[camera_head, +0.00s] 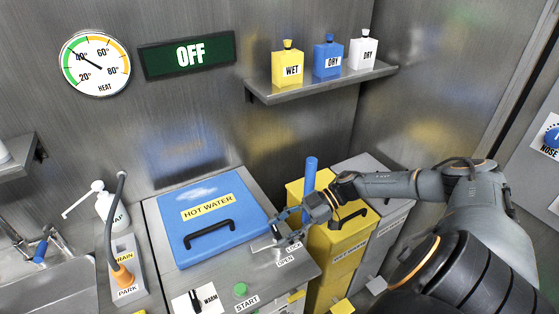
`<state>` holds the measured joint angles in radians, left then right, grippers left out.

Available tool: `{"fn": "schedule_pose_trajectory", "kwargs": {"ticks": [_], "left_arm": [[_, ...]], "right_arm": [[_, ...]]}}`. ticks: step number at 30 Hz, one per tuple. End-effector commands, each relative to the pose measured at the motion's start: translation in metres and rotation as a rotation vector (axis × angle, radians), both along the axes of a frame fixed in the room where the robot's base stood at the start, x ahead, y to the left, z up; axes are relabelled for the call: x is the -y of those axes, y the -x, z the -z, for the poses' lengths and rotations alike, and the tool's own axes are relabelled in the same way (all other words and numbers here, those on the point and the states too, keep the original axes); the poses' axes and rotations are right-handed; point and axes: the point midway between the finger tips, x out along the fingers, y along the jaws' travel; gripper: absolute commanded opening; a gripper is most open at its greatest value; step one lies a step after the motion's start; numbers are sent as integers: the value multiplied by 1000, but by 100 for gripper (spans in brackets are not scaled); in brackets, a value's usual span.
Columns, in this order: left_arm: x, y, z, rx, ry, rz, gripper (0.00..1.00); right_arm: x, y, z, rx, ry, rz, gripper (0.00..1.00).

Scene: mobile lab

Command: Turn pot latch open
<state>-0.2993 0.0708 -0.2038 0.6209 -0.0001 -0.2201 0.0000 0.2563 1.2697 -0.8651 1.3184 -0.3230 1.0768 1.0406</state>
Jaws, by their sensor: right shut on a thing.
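The hot water pot has a blue lid (222,220) with a yellow HOT WATER label and a black handle; the lid is down. At its right front corner is the metal latch (261,247), between the LOCK label (293,247) and the OPEN label (287,261). My right gripper (280,233) reaches in from the right and is shut on the latch. The gripper fingers hide part of the latch, so its exact angle is hard to tell. My left gripper is not in view.
A green START button (240,290) and a WARM knob (195,302) are on the front. A yellow bin (345,239) and a blue upright cylinder (309,174) stand right of the pot. A soap bottle (110,204) and an orange-ended hose (123,276) are left.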

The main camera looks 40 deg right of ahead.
Motion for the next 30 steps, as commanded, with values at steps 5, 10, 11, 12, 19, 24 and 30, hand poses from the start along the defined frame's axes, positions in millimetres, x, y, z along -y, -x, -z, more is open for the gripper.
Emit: {"fn": "schedule_pose_trajectory", "kwargs": {"ticks": [5, 10, 11, 12, 19, 24, 30], "left_arm": [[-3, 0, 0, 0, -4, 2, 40], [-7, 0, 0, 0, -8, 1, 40], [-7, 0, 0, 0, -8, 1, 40], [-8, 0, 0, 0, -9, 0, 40], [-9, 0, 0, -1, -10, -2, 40], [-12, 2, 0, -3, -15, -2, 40], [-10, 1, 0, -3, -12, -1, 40]], "right_arm": [[0, 0, 0, 3, 1, -2, 0], [0, 0, 0, 4, 1, -1, 62], [0, 0, 0, 3, 1, 0, 68], [0, 0, 0, 3, 1, 0, 77], [0, 0, 0, 1, 0, 0, 77], [0, 0, -5, 2, 1, 0, 77], [1, 0, -37, 3, 3, -2, 77]]}}
